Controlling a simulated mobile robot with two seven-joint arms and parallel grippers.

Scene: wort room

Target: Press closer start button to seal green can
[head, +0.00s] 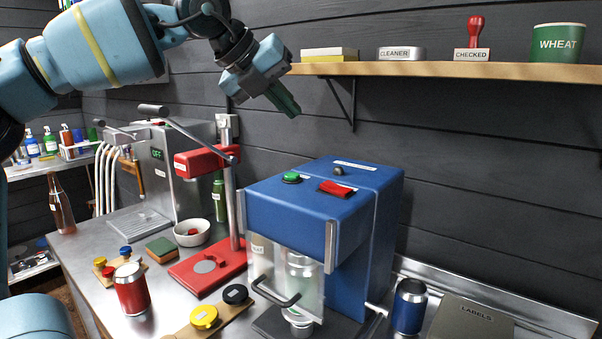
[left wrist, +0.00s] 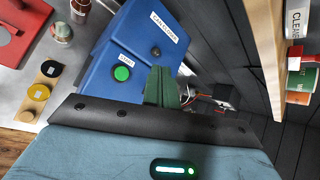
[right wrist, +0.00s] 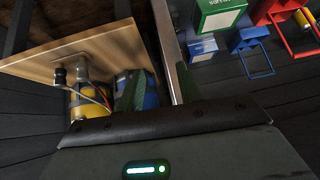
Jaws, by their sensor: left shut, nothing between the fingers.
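The blue can closer (head: 290,208) stands on the steel bench, with a green start button (head: 291,177) on its top. In the left wrist view the button (left wrist: 122,73) lies left of my fingers, beside a label. A silvery can (head: 303,270) shows behind the closer's clear guard (head: 262,262); I cannot make out green on it. My left gripper (head: 290,108) is shut and empty, in the air above the closer and apart from the button; its fingers also show in the left wrist view (left wrist: 162,86). My right gripper (right wrist: 158,103) shows only in its wrist view, fingers apart.
A red lever press (head: 205,272) stands left of the closer. A red part (head: 337,187) sits near the button on the closer's top. A blue can (head: 409,305) and a labels box (head: 470,318) are at right. A wooden shelf (head: 440,69) runs along the wall.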

